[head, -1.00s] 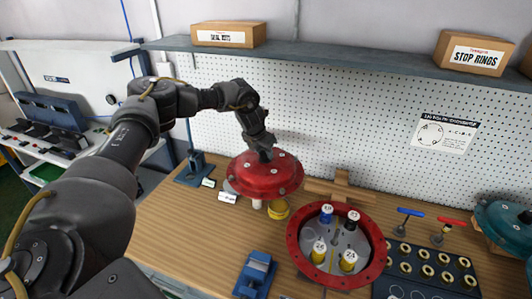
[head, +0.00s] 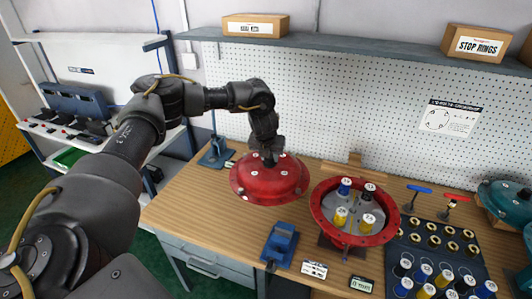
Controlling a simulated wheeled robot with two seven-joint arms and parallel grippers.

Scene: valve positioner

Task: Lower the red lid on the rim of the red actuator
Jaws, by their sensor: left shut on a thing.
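The red lid (head: 262,188) is a round dome with bolts around its flange. My left gripper (head: 267,157) is shut on the top of the lid and holds it from above, to the left of the red actuator. The red actuator (head: 320,217) is an open bowl with a red bolted rim on the bench. Inside it stand several labelled pieces: one blue-topped, one black-topped and two yellow. The lid appears apart from the rim; its height above the bench is hard to judge. The lid hides the bench behind it. My right gripper is not in view.
A blue vise (head: 280,243) stands in front of the lid. A dark tray (head: 398,257) of rings and capped pieces lies right of the actuator. Blue (head: 419,189) and red (head: 458,197) T-handles stand behind it. A teal housing (head: 503,203) is at the right. The bench's left front is clear.

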